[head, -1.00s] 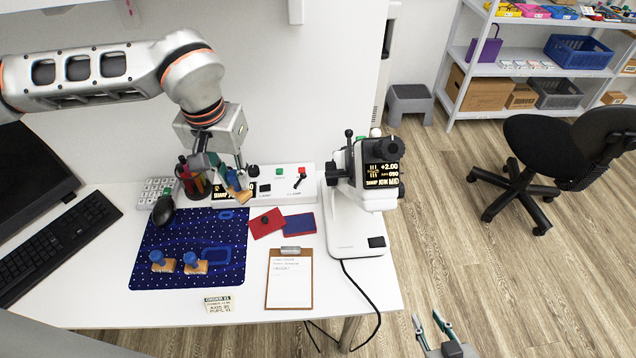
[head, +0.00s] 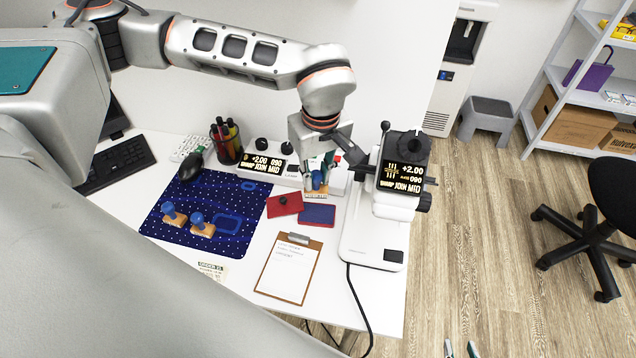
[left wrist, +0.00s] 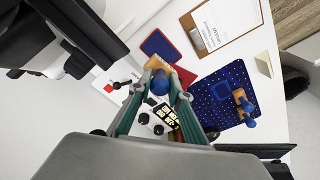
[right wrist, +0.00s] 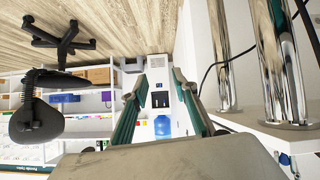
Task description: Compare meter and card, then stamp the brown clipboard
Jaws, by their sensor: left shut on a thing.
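My left gripper (head: 318,178) is shut on a stamp with a blue handle (left wrist: 160,84) and wooden base (head: 316,195). It holds the stamp just behind the blue pad (head: 317,215); whether it touches anything is unclear. The white meter (head: 372,232) stands to the right; its screen (head: 401,178) reads +2.00, 090. The brown clipboard (head: 314,262) lies in front with a paper (head: 287,270) on it. The card (head: 211,270), headed ORDER, lies left of the clipboard, partly hidden by my arm; its small print is unclear. My right gripper (right wrist: 155,98) is open and empty, off the table's front right.
Two more stamps (head: 172,214) (head: 202,227) stand on the dotted blue mat (head: 232,196). A pen cup (head: 227,150) and a panel with a display (head: 262,166) stand behind.

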